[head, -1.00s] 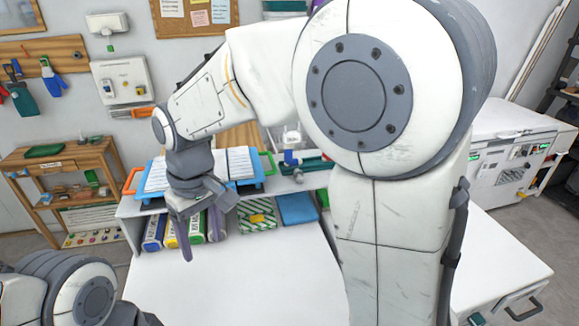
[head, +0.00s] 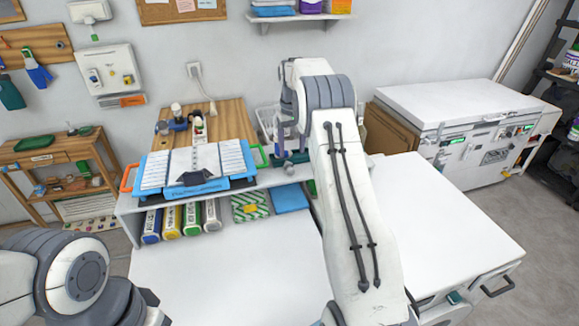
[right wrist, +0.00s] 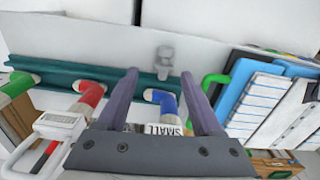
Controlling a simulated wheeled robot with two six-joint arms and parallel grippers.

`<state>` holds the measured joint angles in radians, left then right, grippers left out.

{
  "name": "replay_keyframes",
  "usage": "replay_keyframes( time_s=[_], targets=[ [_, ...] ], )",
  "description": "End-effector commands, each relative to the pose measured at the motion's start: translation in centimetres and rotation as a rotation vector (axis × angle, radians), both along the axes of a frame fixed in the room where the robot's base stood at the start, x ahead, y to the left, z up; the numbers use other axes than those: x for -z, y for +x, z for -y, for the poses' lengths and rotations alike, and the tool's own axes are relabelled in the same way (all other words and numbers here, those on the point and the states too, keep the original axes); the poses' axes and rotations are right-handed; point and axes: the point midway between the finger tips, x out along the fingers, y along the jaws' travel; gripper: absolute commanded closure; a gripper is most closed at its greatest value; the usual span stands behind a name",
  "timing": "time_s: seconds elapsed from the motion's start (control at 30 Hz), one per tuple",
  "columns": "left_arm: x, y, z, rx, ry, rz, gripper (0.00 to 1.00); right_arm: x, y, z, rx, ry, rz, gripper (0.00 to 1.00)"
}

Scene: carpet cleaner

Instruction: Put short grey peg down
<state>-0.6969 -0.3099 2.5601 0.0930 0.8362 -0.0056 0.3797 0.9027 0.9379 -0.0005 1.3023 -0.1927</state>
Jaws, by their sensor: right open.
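My right gripper (head: 291,142) is over the teal rack at the back of the shelf. In the right wrist view its two fingers (right wrist: 159,76) are apart, with no peg gripped between them. A short grey piece (right wrist: 164,62), which looks like the short grey peg, is at the teal rack (right wrist: 60,78), just beyond the fingertips. A red-banded peg (right wrist: 89,96) and a green-ended peg (right wrist: 14,86) are to the left. My left gripper (head: 150,308) shows only in part at the lower left.
A blue tray with white panels (head: 196,184) is left of the rack. A white wire basket (head: 266,118) stands behind it. The white worktop (head: 230,280) in front is clear.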

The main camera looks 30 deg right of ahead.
Motion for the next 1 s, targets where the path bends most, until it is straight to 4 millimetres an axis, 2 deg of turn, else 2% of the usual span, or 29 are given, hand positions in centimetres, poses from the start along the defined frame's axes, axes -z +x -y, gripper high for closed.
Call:
replay_keyframes(
  time_s=[0.27, 0.4, 0.53, 0.83, 0.87, 1.0],
  targets=[
    [-1.6, 0.0, 0.0, 0.002, 0.000, 0.000, 0.50, 2.1, 0.1, -0.3, -0.001, 0.002, -0.003, 0.32],
    [-3.3, 0.0, 0.0, 0.003, 0.000, 0.000, 0.50, 3.9, 0.2, -0.6, -0.001, 0.002, -0.005, 0.32],
    [-3.9, 0.0, 0.0, 0.002, 0.000, 0.000, 0.50, 5.8, 0.2, -0.6, -0.001, 0.002, -0.003, 0.32],
    [-3.8, 0.0, 0.0, 0.001, 0.000, 0.000, 0.50, 6.5, 0.3, -0.5, -0.001, 0.000, 0.002, 0.32],
    [-3.8, 0.0, 0.0, 0.001, 0.000, 0.000, 0.50, 6.5, 0.3, -0.5, -0.001, 0.000, 0.002, 0.40],
    [-3.8, 0.0, 0.0, 0.001, 0.000, 0.000, 0.50, 6.5, 0.3, -0.5, -0.001, 0.000, 0.002, 0.94]
  ],
)
